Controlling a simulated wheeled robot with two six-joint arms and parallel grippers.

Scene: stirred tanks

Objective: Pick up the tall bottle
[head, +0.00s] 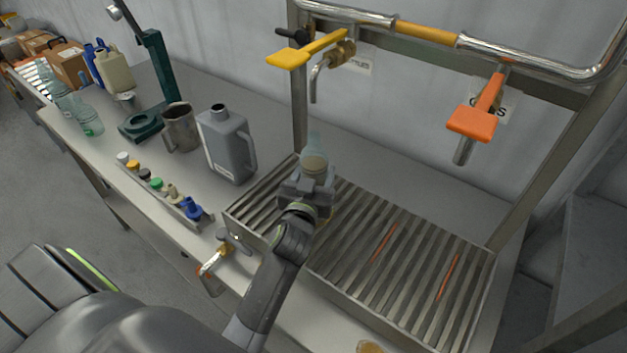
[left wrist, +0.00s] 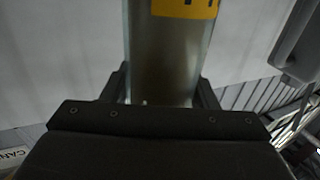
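The tall bottle (head: 314,143) is clear and bluish, with murky contents, and stands upright at the slatted rack's left part. In the left wrist view the bottle (left wrist: 165,55) fills the middle and has a yellow label with dark print. My left gripper (head: 306,188) is around the bottle from the front. Its two fingers (left wrist: 163,90) lie against the bottle's sides, shut on it. The bottle's base is hidden by the gripper, so I cannot tell if it touches the rack. My right gripper is not in view.
The slatted rack (head: 412,257) lies under a pipe frame with a yellow lever (head: 289,58) and an orange lever (head: 472,123). A grey jug (head: 226,146), steel mug (head: 179,128), green stand (head: 142,127) and row of small capped bottles stand left. The rack's right part is clear.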

